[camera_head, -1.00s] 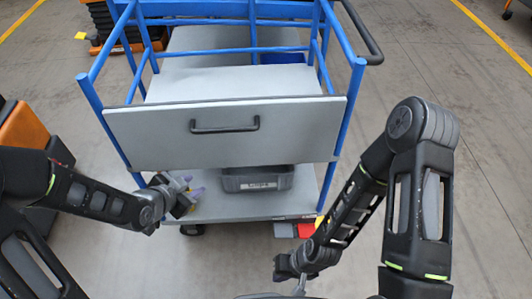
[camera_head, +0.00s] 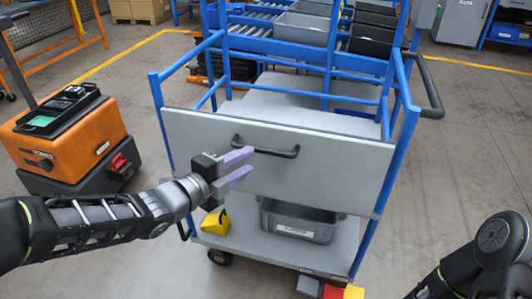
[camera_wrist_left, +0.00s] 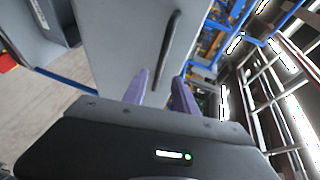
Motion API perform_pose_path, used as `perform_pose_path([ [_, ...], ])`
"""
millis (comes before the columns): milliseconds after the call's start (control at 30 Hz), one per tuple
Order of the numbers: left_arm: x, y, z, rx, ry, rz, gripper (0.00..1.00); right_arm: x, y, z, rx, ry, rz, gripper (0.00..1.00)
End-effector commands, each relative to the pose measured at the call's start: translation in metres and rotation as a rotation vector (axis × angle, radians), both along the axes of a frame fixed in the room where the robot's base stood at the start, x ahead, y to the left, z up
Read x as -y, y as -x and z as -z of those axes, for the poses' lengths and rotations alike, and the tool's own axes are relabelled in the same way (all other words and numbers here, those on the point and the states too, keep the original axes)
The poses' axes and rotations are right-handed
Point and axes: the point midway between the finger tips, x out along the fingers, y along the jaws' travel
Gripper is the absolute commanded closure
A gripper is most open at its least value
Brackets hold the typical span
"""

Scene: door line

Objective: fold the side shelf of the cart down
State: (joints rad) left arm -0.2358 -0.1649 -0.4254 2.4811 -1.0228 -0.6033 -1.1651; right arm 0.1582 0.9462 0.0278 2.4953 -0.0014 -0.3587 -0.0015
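The blue-framed cart stands ahead of me. Its grey side shelf (camera_head: 320,170) hangs upright across the near side, with a dark bar handle (camera_head: 268,150) near its upper middle. The shelf (camera_wrist_left: 112,45) and handle (camera_wrist_left: 168,50) also show in the left wrist view. My left gripper (camera_head: 240,164) is open, its purple fingers pointing at the panel just left of and below the handle. In the left wrist view the fingers (camera_wrist_left: 160,92) are apart with nothing between them; the handle lies beyond them. My right arm shows at the lower right, but its gripper is out of view.
A grey bin (camera_head: 298,222) and a yellow item (camera_head: 215,222) sit on the cart's lower deck (camera_head: 340,245). An orange and black machine (camera_head: 70,140) stands left of the cart. Roller racks with grey bins (camera_head: 305,27) are behind.

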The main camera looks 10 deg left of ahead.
Motion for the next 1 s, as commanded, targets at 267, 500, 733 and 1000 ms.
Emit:
perform_pose_path([
  [267,0.012,-0.022,0.007,-0.003,-0.001,0.003,0.66,0.0,0.0,0.006,0.0,0.0,0.001,1.0],
  [500,0.028,-0.055,0.013,-0.003,-0.001,0.002,0.66,0.0,0.0,0.01,-0.001,0.0,0.002,1.0],
  [733,0.035,-0.068,0.014,-0.001,0.0,0.0,0.66,0.0,0.0,0.011,-0.001,0.0,0.002,1.0],
  [1000,0.034,-0.068,0.014,-0.002,0.001,0.0,0.7,0.0,0.0,0.011,-0.001,0.0,0.002,1.0],
])
